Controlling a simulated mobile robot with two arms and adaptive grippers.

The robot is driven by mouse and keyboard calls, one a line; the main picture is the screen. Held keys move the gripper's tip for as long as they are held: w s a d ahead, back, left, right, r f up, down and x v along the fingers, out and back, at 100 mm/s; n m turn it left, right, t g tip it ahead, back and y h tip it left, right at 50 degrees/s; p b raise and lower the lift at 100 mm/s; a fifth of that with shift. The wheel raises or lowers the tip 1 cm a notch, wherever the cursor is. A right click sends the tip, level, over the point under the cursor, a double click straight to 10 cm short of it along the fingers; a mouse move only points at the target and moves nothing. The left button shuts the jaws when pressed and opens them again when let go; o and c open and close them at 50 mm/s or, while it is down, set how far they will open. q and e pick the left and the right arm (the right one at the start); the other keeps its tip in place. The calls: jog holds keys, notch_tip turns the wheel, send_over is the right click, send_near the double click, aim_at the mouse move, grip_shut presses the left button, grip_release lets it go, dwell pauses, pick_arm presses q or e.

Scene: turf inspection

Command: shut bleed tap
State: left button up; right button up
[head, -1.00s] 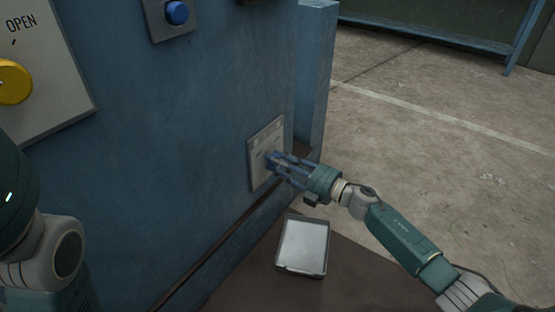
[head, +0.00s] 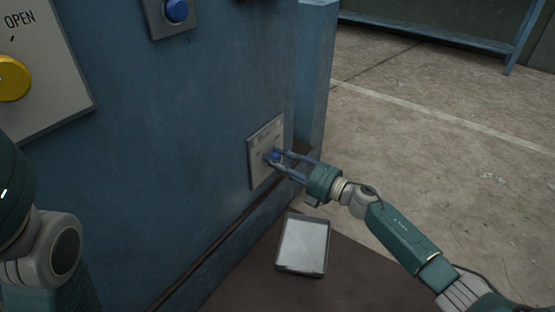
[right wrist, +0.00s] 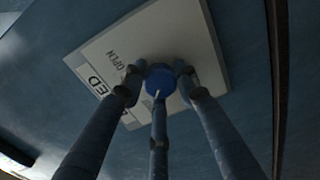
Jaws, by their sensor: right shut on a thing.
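The bleed tap is a small blue round knob (head: 273,157) on a pale plate (head: 264,172) on the blue panel. In the right wrist view the blue knob (right wrist: 160,78) carries a white mark, and the plate (right wrist: 190,35) reads OPEN and part of a word ending in "ED". My right gripper (head: 277,160) is shut on the knob, with fingers on both sides of it; the fingers also show in the right wrist view (right wrist: 158,85). My left arm is at the left edge of the head view, its gripper out of sight.
A yellow knob (head: 12,79) sits on a larger plate marked OPEN at upper left. A blue button (head: 177,10) is on the panel above. A shallow tray (head: 302,270) lies on the brown surface below. Open concrete floor (head: 440,170) is at right.

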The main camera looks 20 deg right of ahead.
jog(key=shift+s+a+r, duration=0.1)
jog(key=shift+a+r, duration=0.05)
jog(key=shift+a, duration=0.1)
jog(key=o, duration=1.2)
jog(key=shift+c, duration=0.2)
jog(key=v, duration=1.2)
